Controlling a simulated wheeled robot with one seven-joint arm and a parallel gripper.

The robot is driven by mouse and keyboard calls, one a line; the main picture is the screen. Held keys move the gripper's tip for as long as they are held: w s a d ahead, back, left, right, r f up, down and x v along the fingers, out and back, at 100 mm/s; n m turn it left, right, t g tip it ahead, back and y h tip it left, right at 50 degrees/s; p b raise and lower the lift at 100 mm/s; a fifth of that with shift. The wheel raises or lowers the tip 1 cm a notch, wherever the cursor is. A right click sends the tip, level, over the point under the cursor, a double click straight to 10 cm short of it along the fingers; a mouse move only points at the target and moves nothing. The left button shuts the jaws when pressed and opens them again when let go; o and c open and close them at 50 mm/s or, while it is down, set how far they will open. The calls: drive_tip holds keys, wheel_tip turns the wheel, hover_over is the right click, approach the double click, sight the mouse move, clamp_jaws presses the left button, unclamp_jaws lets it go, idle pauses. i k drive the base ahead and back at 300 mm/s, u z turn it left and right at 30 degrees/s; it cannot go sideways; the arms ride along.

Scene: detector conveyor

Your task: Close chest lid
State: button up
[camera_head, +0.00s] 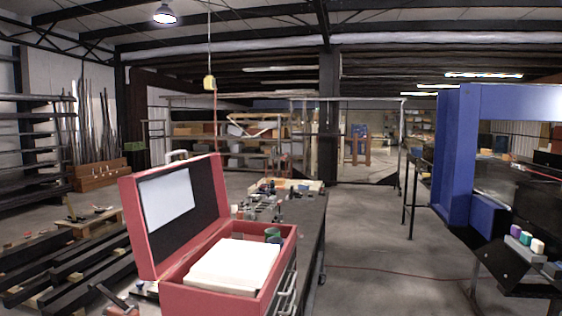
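A red chest (176,297) stands on a dark workbench in front of me, a little left of the middle of the head view. Its lid (222,190) is open and tilted up on the left side, with a pale panel (166,201) on its dark inner face. A handle (177,155) shows at the top of the lid. Inside the chest lie a white block (232,265) and a dark green round item (272,234). My gripper is not in view.
The workbench (312,225) carries small tools and parts behind the chest. A blue frame (452,150) over a conveyor with small coloured containers (525,238) stands at the right. Dark beams (60,265) lie at the left. The floor (385,240) between bench and conveyor is clear.

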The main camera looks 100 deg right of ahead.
sight(170, 210)
drive_tip(key=z, duration=2.8)
drive_tip(key=i, duration=0.5)
drive_tip(key=u, duration=0.05)
drive_tip(key=k, duration=0.4)
drive_tip(key=u, duration=1.75)
drive_tip(key=i, duration=1.05)
drive_tip(key=u, duration=0.65)
